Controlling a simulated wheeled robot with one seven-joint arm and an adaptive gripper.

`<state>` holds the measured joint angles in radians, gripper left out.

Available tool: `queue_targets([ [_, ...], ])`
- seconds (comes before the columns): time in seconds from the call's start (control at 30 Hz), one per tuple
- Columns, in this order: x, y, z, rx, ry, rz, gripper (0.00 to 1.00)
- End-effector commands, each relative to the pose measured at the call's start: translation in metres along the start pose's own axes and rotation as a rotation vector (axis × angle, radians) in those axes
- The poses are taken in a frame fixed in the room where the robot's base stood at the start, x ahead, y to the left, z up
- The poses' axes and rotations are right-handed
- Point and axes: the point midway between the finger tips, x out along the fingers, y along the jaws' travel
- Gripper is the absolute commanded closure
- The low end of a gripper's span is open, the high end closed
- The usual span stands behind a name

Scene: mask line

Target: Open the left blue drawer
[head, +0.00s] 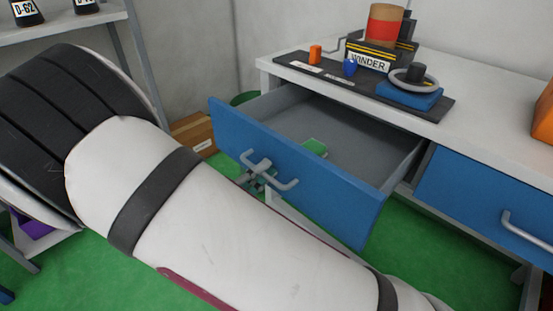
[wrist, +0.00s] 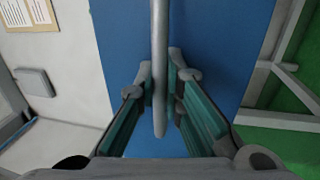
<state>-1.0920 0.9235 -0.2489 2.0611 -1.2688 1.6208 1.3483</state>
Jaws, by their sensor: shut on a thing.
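The left blue drawer (head: 300,170) is pulled well out of the white table in the head view. Its grey interior shows, with a small green and white item (head: 314,147) inside. Its grey bar handle (head: 283,184) is on the front. My gripper (head: 258,178) is at the handle, mostly hidden behind my arm. In the wrist view the handle (wrist: 160,60) runs between the two fingers of my gripper (wrist: 160,95), with the blue front (wrist: 225,60) behind it. My gripper is shut on the handle.
The table (head: 480,135) carries a black winder board (head: 420,108) with several parts. A second blue drawer (head: 475,195) at right is shut. A cardboard box (head: 195,133) stands on the floor behind the open drawer. A shelf (head: 60,28) stands at left. Green floor shows below.

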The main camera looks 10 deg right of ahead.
Motion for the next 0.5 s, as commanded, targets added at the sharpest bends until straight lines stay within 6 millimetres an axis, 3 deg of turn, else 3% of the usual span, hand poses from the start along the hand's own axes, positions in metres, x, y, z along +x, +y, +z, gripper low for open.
queue_targets([
  [0.2,-0.029,0.005,0.000,0.000,0.002,-0.002,1.00],
  [0.5,-0.041,0.007,0.000,-0.001,0.001,-0.001,1.00],
])
